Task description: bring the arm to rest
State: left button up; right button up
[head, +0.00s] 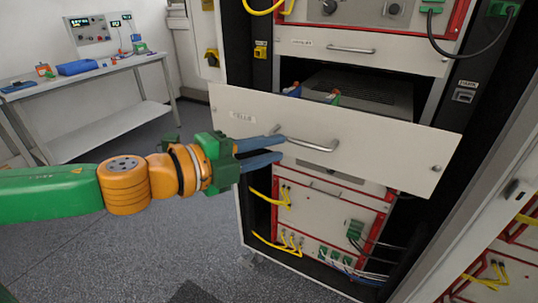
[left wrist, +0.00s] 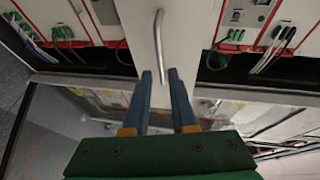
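My left gripper (head: 284,148) reaches in from the left with its two blue fingers pointing at the pulled-out drawer. It also shows in the left wrist view (left wrist: 160,74), where the fingers stand apart with a clear gap, so it is open. The drawer front (head: 390,152) is a pale panel, and the drawer stands out of the rack. Its silver handle (head: 318,152) is beside the fingertips. In the left wrist view the handle (left wrist: 158,38) lies ahead, its near end close to the tips; I cannot tell whether they touch. My right gripper is not in view.
The rack holds another panel (head: 365,50) above the drawer and red-framed units with yellow cables (head: 285,197) below. A cabinet door (head: 485,190) stands at the right. A white bench (head: 90,72) with instruments is at the back left. Grey floor between is free.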

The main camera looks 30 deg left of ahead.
pick_arm(q)
notch_tip(320, 180, down, 23)
jog(key=a+n+g+y, duration=0.1)
jog(key=n+g+y, duration=0.3)
jog(key=n, duration=0.9)
jog(key=s+d+f+n+g+y, duration=0.3)
jog(key=s+f+n+g, duration=0.4)
jog(key=s+f, duration=0.95)
jog(key=s+f+g, duration=0.1)
jog(key=s+f, duration=0.2)
jog(key=f, duration=1)
jog(key=s+a+f+g+p, duration=0.1)
jog(key=s+a+f, duration=0.1)
jog(key=s+f, duration=0.8)
jog(key=s, duration=0.2)
jog(key=shift+s+a+f+g, duration=0.2)
jog(key=shift+s+f+g, duration=0.05)
jog(key=shift+s+g, duration=0.05)
